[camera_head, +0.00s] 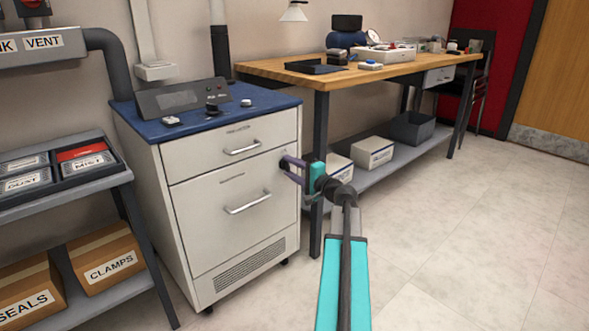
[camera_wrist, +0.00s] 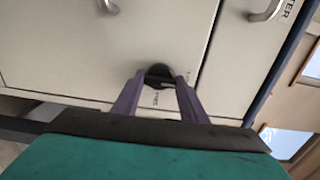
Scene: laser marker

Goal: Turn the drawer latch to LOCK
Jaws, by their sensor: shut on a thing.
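The drawer latch (camera_wrist: 158,73) is a small dark round knob on the white cabinet front, seen in the wrist view. Small lettering lies beside it, too small to read surely. My gripper (camera_wrist: 157,82) has its two purple fingers shut on the latch, one on each side. In the head view my gripper (camera_head: 284,164) reaches the right edge of the cabinet front, at the upper right of the lower drawer (camera_head: 225,225). There the fingers hide most of the latch, and which way it points is unclear. Both drawers look closed.
The white cabinet (camera_head: 180,240) has a blue top with a control box (camera_head: 180,97). Drawer handles (camera_head: 247,202) stick out left of my gripper. A wooden workbench (camera_head: 400,72) stands right of the cabinet, a shelf rack (camera_head: 75,205) left. The floor at right is clear.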

